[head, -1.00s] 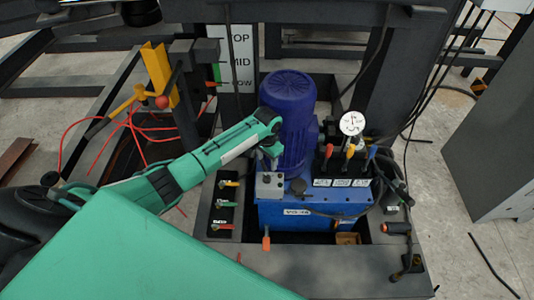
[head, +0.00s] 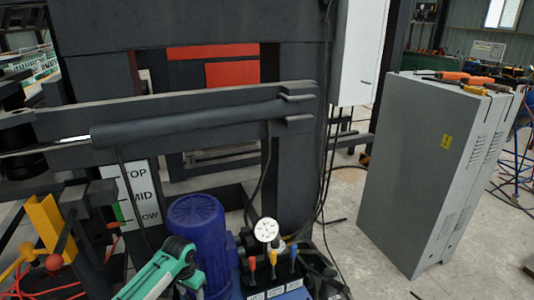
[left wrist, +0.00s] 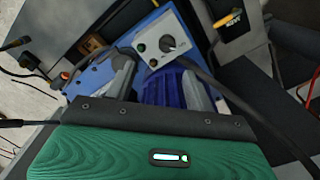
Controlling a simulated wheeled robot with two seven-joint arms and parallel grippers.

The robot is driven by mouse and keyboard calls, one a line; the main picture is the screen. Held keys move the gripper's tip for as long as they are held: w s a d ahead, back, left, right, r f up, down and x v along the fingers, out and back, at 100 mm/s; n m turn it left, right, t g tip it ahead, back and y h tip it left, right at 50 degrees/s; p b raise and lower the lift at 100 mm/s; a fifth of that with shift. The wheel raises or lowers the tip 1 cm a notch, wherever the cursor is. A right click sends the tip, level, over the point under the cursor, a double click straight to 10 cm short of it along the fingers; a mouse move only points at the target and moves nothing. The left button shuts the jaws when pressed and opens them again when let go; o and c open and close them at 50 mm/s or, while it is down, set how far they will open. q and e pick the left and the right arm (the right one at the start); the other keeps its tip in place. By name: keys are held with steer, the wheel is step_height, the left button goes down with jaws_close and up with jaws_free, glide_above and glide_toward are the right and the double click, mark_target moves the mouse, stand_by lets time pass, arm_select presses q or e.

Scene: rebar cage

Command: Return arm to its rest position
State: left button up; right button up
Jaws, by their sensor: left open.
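My left arm comes in from the bottom left of the head view, green and white. Its gripper (head: 193,281) is beside the front left of the blue motor (head: 198,222), partly cut off by the picture's lower edge. In the left wrist view the two grey fingers of my left gripper (left wrist: 157,84) stand apart, with the blue motor behind and between them. I see nothing held. I cannot tell whether the fingers touch the motor. My right gripper is in neither view.
A round gauge (head: 266,230) and coloured levers (head: 272,258) stand right of the motor. A yellow bracket (head: 45,222) with a red ball is at left. A dark horizontal cylinder (head: 200,122) crosses behind. A grey cabinet (head: 415,165) stands right, with open floor before it.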

arm_select(q)
steer(key=s+d+f+t+h, duration=0.1)
steer(key=s+d, duration=0.4)
steer(key=s, duration=0.3)
steer(key=s+d+f, duration=0.1)
steer(key=s+d, duration=0.4)
steer(key=s, duration=0.4)
steer(key=s+a+r+n+t+y, duration=0.15)
steer(key=s+r, duration=0.25)
steer(key=s, duration=0.5)
steer(key=s+a+r+t+h, duration=0.1)
steer(key=s+a+r, duration=0.2)
steer(key=s+r, duration=0.35)
step_height(320, 180, down, 33)
steer(key=s+g, duration=0.2)
steer(key=s+a+f, duration=0.3)
steer(key=s+f, duration=1.6)
steer(key=shift+g+y, duration=0.35)
